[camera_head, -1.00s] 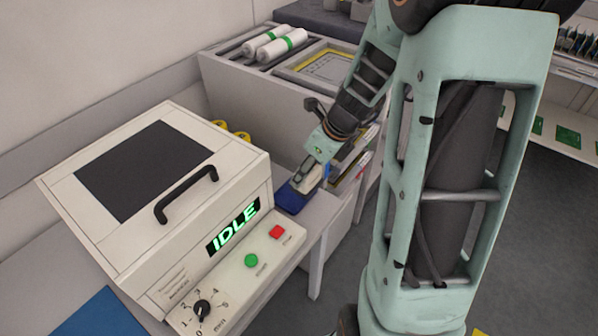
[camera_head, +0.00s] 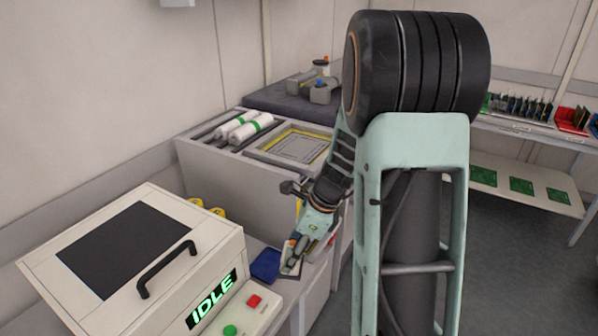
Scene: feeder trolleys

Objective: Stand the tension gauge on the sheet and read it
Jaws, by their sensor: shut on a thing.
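A grey sheet (camera_head: 291,146) in a yellow-edged frame lies on top of the grey cabinet behind, up and away from my gripper. Nothing stands on the sheet.
The cream machine (camera_head: 130,245) with a black handle and IDLE display stands at left front. White rolls (camera_head: 242,128) lie left of the sheet. A dark bench (camera_head: 310,95) with grey parts is behind. A rack of boards (camera_head: 520,107) stands at right.

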